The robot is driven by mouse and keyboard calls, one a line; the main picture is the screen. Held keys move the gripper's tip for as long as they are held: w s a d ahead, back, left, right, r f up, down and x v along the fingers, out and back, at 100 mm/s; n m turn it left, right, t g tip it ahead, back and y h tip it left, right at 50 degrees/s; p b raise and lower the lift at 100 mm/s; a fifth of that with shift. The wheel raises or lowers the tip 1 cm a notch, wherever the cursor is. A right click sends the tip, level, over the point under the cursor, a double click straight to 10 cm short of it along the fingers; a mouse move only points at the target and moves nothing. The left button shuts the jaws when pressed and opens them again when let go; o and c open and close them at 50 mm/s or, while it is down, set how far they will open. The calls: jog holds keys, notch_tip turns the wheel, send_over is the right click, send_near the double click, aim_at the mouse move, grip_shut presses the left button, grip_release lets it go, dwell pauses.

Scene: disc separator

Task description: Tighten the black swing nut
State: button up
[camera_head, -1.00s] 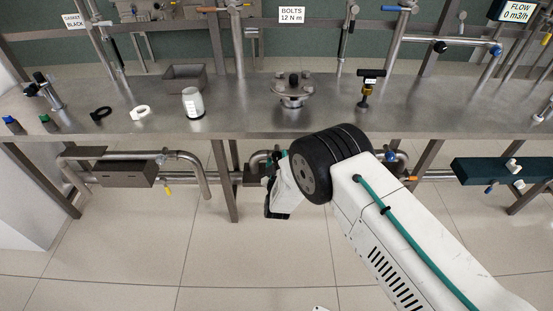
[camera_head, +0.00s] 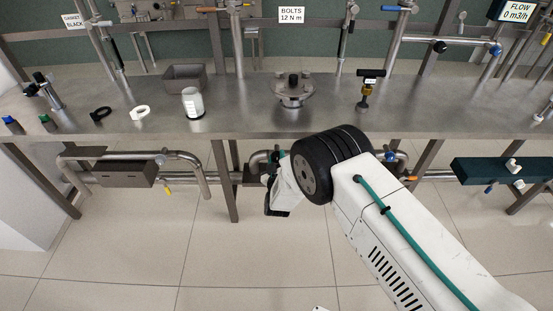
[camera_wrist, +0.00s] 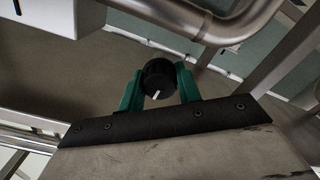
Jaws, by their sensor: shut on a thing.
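The black swing nut (camera_wrist: 157,73) is a round black knob with a white line on its face, in the middle of the wrist view. My gripper (camera_wrist: 160,86) has its two green fingers on either side of the nut and is shut on it. In the head view, my wrist is below the front edge of the bench, in front of the pipework.
The steel bench (camera_head: 235,115) is above my wrist. It carries a flanged fitting (camera_head: 293,92), a white cup (camera_head: 193,102), a grey bin (camera_head: 184,76) and a black-handled tool (camera_head: 368,88). Steel pipe (camera_wrist: 205,22) passes close beyond the nut. A bench leg (camera_head: 224,182) stands left of my wrist.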

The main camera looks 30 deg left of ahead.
jog(key=m, duration=0.8)
jog(key=shift+m, duration=0.3)
jog(key=m, duration=0.4)
jog(key=shift+m, duration=0.3)
jog(key=m, duration=0.9)
jog(key=shift+f, duration=0.1)
jog(key=m, duration=0.4)
jog(key=shift+m, duration=0.3)
jog(key=m, duration=0.4)
jog(key=shift+m, duration=2.1)
jog(key=shift+s+f, duration=0.1)
